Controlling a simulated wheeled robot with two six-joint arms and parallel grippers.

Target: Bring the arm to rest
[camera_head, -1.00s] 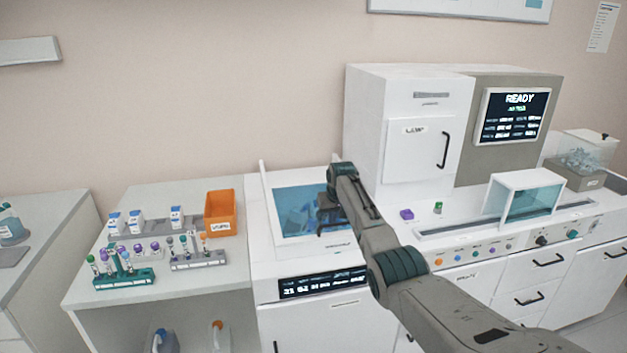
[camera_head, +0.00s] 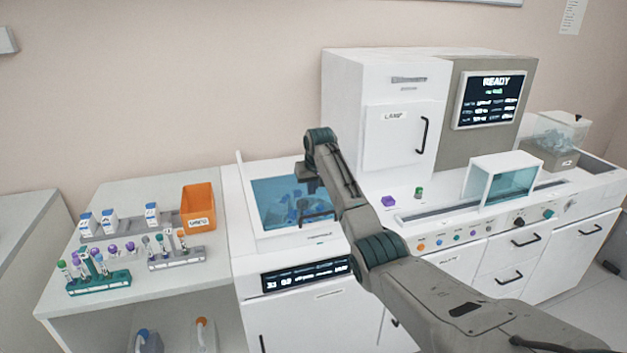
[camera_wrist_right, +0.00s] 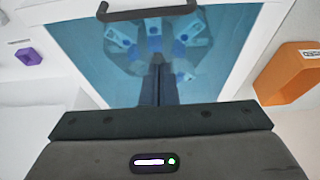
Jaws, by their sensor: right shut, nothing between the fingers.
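My right arm reaches in from the lower right of the head view. Its gripper (camera_head: 306,188) hangs over the blue window of the white centrifuge-like machine (camera_head: 240,225), partly hidden behind the wrist. In the right wrist view the fingers (camera_wrist_right: 158,85) are together and empty. They point at the blue transparent lid (camera_wrist_right: 225,50), with a dark handle bar (camera_wrist_right: 148,10) beyond them. I cannot tell whether the fingers touch the lid. My left gripper is not in view.
An orange bin (camera_head: 198,206), a teal tube rack (camera_head: 98,283) and a grey rack (camera_head: 176,258) stand on the left counter. A purple cap (camera_head: 388,201) and a green-topped tube (camera_head: 418,192) are on the right counter, before the analyser with its READY screen (camera_head: 490,100).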

